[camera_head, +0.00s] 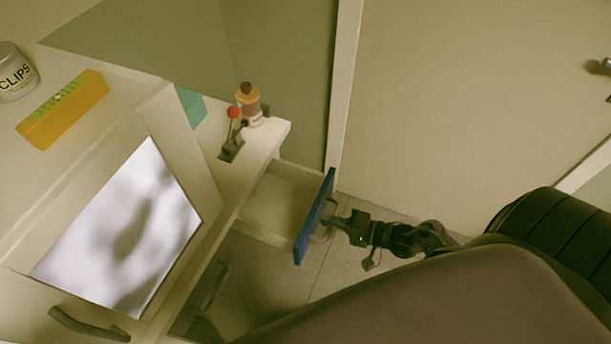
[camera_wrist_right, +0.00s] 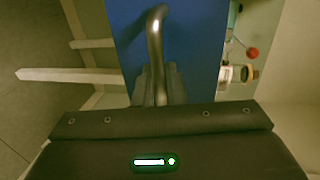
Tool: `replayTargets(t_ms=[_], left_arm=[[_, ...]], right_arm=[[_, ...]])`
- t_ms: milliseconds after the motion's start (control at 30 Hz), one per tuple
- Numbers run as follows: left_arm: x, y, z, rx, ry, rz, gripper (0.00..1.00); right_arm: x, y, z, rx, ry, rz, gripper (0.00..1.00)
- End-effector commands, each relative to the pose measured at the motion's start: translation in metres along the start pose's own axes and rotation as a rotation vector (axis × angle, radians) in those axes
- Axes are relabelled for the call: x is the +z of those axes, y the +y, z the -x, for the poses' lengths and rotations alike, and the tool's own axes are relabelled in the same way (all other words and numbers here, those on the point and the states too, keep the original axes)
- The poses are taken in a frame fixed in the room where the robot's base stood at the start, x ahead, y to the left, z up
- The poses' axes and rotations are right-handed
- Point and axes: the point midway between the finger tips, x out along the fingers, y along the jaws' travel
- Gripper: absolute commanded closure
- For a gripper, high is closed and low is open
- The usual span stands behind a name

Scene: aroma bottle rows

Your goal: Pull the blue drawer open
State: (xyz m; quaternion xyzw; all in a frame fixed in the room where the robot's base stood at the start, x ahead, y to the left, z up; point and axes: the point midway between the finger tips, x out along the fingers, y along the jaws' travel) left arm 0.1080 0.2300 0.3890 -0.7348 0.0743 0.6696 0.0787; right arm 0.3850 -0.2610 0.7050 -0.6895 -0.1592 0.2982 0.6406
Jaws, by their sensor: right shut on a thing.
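The blue drawer (camera_head: 314,215) stands pulled out from the white cabinet in the head view, with its pale open inside (camera_head: 284,196) showing behind the blue front. The blue front (camera_wrist_right: 195,55) fills the middle of the right wrist view, with a curved metal handle (camera_wrist_right: 155,45) on it. My right gripper (camera_head: 333,225) is at the front of the drawer, and its fingers (camera_wrist_right: 160,88) are shut on the handle. The fingertips are partly hidden in the head view. My left gripper does not show.
A yellow box (camera_head: 62,110) and a CLIPS jar (camera_head: 14,72) are at the left. Tiled floor (camera_head: 340,262) lies in front of the drawer; a door (camera_head: 470,100) is behind.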

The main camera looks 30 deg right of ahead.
Motion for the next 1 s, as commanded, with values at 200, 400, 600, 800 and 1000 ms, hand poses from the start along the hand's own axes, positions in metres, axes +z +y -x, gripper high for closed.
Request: replayTargets(t_ms=[200,400,600,800,1000], left_arm=[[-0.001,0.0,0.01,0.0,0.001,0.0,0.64],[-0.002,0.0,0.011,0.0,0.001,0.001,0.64],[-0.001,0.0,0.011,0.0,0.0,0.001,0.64],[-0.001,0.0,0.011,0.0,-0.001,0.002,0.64],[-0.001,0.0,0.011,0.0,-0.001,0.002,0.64]], right_arm=[[0.0,0.006,0.031,0.001,0.0,0.001,1.0],[0.0,0.008,0.039,-0.001,0.0,0.001,1.0],[0.0,0.008,0.039,-0.001,0.0,0.001,1.0],[0.0,0.008,0.038,-0.001,0.0,0.001,0.83],[0.0,0.008,0.038,-0.001,0.0,0.001,0.83]])
